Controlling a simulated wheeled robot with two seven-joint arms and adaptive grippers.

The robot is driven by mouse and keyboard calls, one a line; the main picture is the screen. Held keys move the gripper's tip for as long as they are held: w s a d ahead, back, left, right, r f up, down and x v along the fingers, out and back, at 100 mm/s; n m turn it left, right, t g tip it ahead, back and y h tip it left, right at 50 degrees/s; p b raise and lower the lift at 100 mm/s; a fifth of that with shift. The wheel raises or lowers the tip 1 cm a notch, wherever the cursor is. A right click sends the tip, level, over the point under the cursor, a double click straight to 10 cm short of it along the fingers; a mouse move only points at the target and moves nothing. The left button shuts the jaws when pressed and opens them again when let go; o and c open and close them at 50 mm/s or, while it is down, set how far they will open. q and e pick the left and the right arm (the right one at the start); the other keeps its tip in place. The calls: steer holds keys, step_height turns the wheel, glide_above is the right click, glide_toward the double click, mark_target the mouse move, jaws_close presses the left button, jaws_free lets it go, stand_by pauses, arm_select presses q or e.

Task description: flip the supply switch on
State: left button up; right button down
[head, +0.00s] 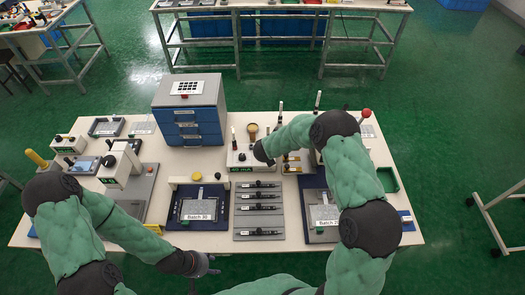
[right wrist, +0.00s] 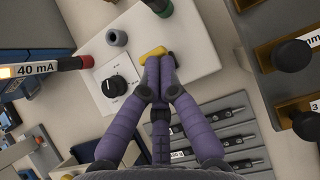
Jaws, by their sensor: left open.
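The white supply box (head: 238,157) stands mid-table in the head view, with a green "40 mA" display on its front. In the right wrist view its white top (right wrist: 185,35) carries a black dial knob (right wrist: 115,87) and a yellow switch piece (right wrist: 155,51). My right gripper (right wrist: 158,65) has its purple fingers drawn together, tips at the yellow piece; they partly hide it, and I cannot tell whether they touch it. In the head view the right hand hides that part of the box. My left gripper (head: 207,267) is open and empty at the table's front edge.
A blue drawer cabinet (head: 190,115) stands behind left of the box. A grey rack (head: 259,230) with dark rods lies in front, beside the "Batch 30" tray (head: 200,228). A red-ended probe (right wrist: 72,63) shows at the left in the right wrist view.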

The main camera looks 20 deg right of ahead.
steer(key=shift+w+d, duration=0.1)
steer(key=shift+w, duration=0.3)
steer(key=shift+r, duration=0.1)
steer(key=shift+r+p, duration=0.55)
steer(key=shift+r, duration=0.25)
